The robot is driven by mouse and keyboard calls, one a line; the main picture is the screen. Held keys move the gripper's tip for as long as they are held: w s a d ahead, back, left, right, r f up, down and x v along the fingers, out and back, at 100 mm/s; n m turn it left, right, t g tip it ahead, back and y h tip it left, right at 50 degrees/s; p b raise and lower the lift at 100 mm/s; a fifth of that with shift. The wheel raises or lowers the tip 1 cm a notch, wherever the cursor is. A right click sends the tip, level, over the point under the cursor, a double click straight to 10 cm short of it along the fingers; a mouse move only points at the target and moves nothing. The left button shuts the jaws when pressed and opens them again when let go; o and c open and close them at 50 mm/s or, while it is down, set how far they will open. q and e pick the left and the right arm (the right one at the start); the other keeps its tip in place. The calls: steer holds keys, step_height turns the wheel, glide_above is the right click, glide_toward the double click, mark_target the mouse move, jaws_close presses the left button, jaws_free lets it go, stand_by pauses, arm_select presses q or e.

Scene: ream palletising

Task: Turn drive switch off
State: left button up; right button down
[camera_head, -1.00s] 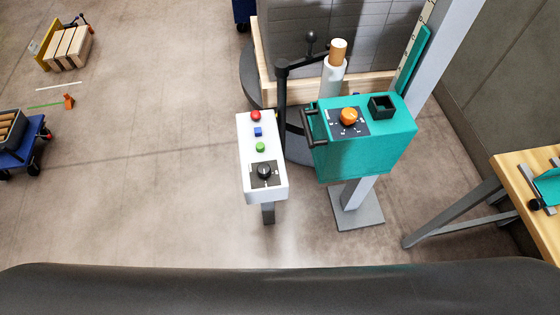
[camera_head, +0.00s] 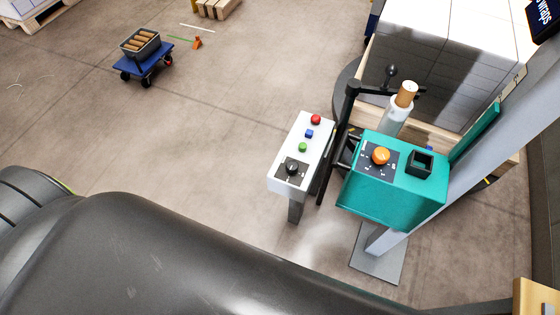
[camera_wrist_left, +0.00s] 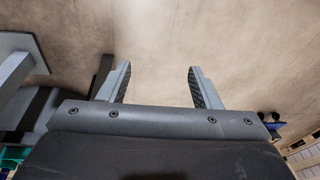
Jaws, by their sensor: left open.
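A white control panel (camera_head: 318,140) on a post carries a red button (camera_head: 315,119), a blue button (camera_head: 309,133), a green button (camera_head: 302,147) and a black rotary knob (camera_head: 292,168) on a dark plate. Beside it, a teal control box (camera_head: 385,203) carries an orange rotary knob (camera_head: 381,156) on a dark dial plate. The labels are too small to read, so I cannot tell which knob is the drive switch. My left gripper (camera_wrist_left: 159,72) is open and empty over bare floor in the left wrist view. No gripper shows in the head view.
A black post with an arm (camera_head: 347,105) stands close behind the panels. Wrapped stacks (camera_head: 440,60) stand behind it. A grey slanted column (camera_head: 485,170) rises at right. A blue cart (camera_head: 146,62) stands far left. Open floor (camera_head: 200,140) lies left of the panels.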

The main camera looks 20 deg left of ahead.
arm_select(q)
steer(key=w+d+r+p, duration=0.1)
steer(key=w+r+p, duration=0.35)
steer(key=r, duration=1.45)
step_height(320, 180, up, 16)
steer(key=m+g+h, duration=0.1)
steer(key=m+g, duration=0.1)
steer(key=m, duration=0.1)
glide_above(292, 165)
step_height(292, 165, down, 18)
steer(key=shift+r, duration=0.2)
steer(key=c, duration=1)
